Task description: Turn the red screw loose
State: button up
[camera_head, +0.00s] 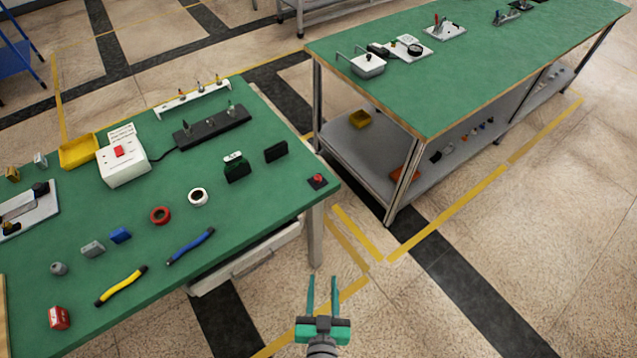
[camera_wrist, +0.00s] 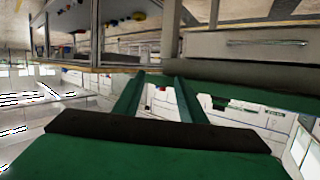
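My gripper (camera_head: 322,280) hangs in front of that table, over the floor, below and well apart from the red part. Its two teal fingers are apart with nothing between them. They also show in the wrist view (camera_wrist: 152,80).
A second green table (camera_head: 460,70) stands behind right. Floor at right is clear.

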jog(key=w+r+n+t+y, duration=0.1)
jog(key=w+r+y, duration=0.1)
jog(key=w, duration=0.9)
jog(key=n+t+y, duration=0.2)
jog(key=n, duration=0.1)
send_near(319, 181)
jog(key=x, duration=0.9)
jog(key=shift+w+a, duration=0.1)
jog(key=shift+w, duration=0.05)
jog(key=shift+f, duration=0.1)
grip_shut()
